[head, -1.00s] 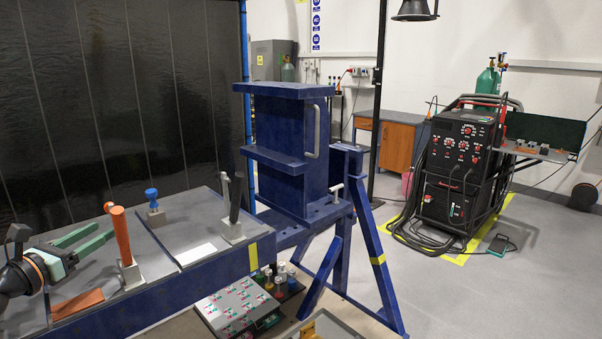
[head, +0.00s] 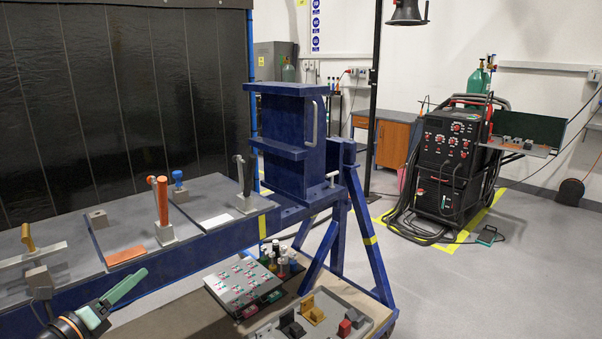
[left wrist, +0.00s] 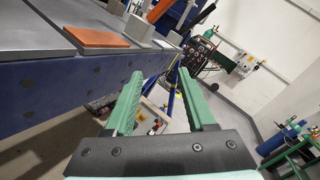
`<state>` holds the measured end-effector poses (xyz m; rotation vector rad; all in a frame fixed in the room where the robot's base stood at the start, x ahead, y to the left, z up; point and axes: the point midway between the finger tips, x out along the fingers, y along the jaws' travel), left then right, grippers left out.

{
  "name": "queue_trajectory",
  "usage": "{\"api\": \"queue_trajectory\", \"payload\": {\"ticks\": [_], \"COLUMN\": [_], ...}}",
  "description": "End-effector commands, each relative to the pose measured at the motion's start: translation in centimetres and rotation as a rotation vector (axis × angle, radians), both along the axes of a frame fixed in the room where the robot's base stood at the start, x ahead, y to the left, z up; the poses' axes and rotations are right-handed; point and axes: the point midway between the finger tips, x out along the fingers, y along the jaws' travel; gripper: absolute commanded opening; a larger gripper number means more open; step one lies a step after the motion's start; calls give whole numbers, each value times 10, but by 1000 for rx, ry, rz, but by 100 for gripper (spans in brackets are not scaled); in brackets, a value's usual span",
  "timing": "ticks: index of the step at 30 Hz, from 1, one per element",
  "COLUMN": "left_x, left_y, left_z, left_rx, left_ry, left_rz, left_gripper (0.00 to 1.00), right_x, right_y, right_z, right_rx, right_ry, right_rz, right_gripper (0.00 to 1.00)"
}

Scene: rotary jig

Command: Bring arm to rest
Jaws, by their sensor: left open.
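My left gripper (head: 128,291) is at the lower left of the head view, in front of the blue bench's front side and apart from it. Its green fingers (left wrist: 158,95) show in the left wrist view, spread open with nothing between them. The blue rotary jig (head: 292,135) stands at the right end of the bench, upright, with a grey handle on its side. My right gripper is in neither view.
The bench top carries an orange-handled tool (head: 161,200), a black-handled one (head: 245,175), a blue knob (head: 178,178) and an orange plate (head: 126,253). A button panel (head: 243,284) and a grey tray (head: 330,318) sit low in front. Open floor lies right.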

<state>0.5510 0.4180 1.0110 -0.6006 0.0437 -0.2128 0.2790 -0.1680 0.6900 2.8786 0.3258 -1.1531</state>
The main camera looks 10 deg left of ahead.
Motion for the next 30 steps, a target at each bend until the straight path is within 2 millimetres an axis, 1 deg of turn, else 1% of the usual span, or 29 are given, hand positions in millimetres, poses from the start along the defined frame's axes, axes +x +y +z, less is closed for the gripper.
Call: {"api": "queue_trajectory", "payload": {"ticks": [1,2,3,5,6,8,9,11,12,14,15,18,21,24,30], "left_x": [-11,-18,-28,-46,-60,-84,-102,-130,-148,-176,-193,-229,-251,-263,-265], "left_y": [-18,-27,-39,-57,-70,-89,-103,-125,-140,-164,-179,-213,-236,-248,-250], "left_z": [-25,-40,-60,-92,-114,-147,-168,-197,-214,-235,-247,-265,-274,-278,-279], "left_rx": [-183,-299,-458,-703,-870,-1119,-1276,-1499,-1634,-1818,-1923,-2131,-2262,-2325,-2339], "left_ry": [48,76,118,191,243,327,384,467,521,595,640,731,790,819,827], "left_rz": [5,15,35,82,124,202,262,361,432,535,603,749,850,903,916], "left_gripper": [55,55,55,55,55,55,55,55,55,55,55,55,55,55,55], "right_x": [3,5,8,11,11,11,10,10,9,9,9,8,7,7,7], "right_y": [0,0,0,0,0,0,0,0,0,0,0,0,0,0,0], "right_z": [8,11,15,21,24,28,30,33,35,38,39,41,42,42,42], "right_rx": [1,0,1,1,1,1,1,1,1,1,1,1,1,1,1], "right_ry": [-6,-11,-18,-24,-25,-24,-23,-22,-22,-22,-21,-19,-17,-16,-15], "right_rz": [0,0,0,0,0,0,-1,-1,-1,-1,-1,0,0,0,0], "right_gripper": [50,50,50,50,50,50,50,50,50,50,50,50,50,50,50]}}
